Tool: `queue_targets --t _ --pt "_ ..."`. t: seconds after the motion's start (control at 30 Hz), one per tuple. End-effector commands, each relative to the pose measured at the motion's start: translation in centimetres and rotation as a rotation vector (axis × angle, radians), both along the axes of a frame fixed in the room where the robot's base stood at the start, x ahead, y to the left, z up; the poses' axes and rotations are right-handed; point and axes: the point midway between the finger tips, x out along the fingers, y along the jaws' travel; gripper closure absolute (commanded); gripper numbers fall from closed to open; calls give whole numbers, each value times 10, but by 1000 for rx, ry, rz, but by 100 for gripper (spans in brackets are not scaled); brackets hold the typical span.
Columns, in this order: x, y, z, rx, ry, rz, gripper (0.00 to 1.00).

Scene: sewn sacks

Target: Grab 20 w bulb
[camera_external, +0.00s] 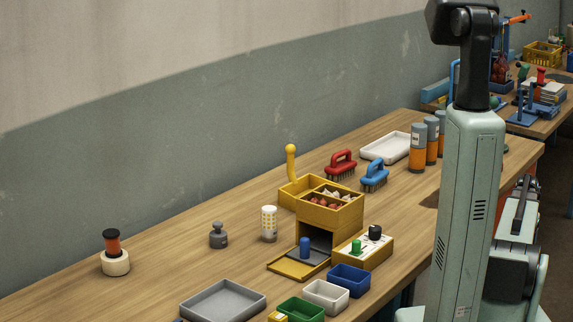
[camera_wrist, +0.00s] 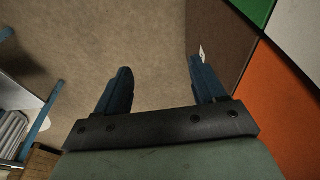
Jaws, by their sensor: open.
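No bulb can be made out for certain. A yellow box (camera_external: 330,215) stands mid-bench in the external view, with small reddish and pale items (camera_external: 324,199) in its upper compartments, too small to identify. Its lower front is open, and a blue peg-like piece (camera_external: 305,247) stands on the flap there. My gripper (camera_wrist: 160,75) shows in the wrist view with its two blue fingers apart and nothing between them. It points at brown floor, away from the bench top items. The gripper is out of sight in the external view.
The wooden bench (camera_external: 160,290) also holds a dotted white cylinder (camera_external: 269,224), a grey weight (camera_external: 218,236), a grey tray (camera_external: 224,300), blue (camera_external: 349,281) and white (camera_external: 326,296) bins, brushes (camera_external: 341,165) and orange-grey cylinders (camera_external: 418,150). The bench's left part is mostly clear.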

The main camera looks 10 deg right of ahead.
Motion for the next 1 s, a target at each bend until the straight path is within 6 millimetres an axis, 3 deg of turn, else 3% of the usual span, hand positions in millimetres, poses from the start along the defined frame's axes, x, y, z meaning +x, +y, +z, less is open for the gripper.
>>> queue_targets --t 0.03,0.3,0.47,0.57,0.7,1.0 --pt "5 -9 19 -13 -7 -1 30" --pt "17 -34 107 -69 -17 12 30" --pt "24 -35 157 -96 -18 42 30" --pt "32 -26 186 -111 -16 81 30" --pt "52 9 225 -123 -8 184 30" --pt "92 127 257 -116 27 476 30"
